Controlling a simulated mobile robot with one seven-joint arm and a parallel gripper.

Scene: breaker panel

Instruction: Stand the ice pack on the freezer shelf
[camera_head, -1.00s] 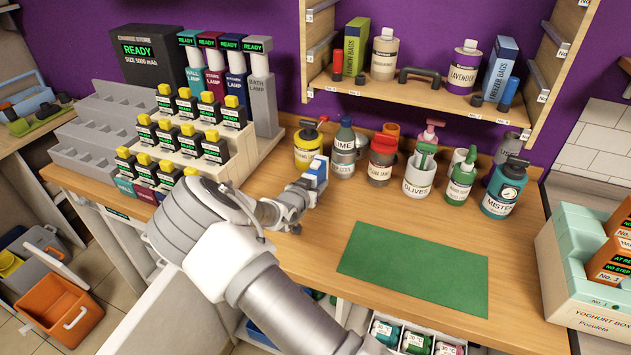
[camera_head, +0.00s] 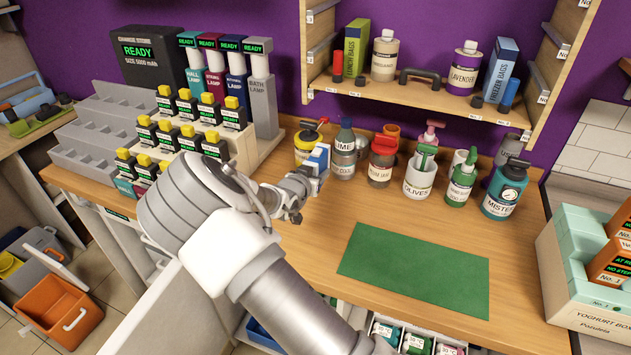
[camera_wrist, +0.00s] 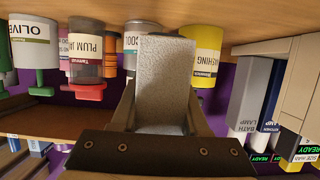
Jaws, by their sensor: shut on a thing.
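My gripper (camera_head: 312,170) is shut on a small blue and white slab (camera_head: 318,158), which looks like the ice pack. It is held above the counter, in front of the yellow bottle. In the wrist view the slab (camera_wrist: 163,85) is pale grey and speckled, standing out between the two fingers (camera_wrist: 160,118). Its blue side does not show there. I cannot make out a freezer shelf in either view.
Bottles and jars stand along the back of the counter, among them a yellow bottle (camera_head: 306,143) and an olives jar (camera_head: 420,175). A green mat (camera_head: 415,268) lies on clear wood. A wall shelf (camera_head: 430,97) hangs above. Stepped racks (camera_head: 185,150) stand left.

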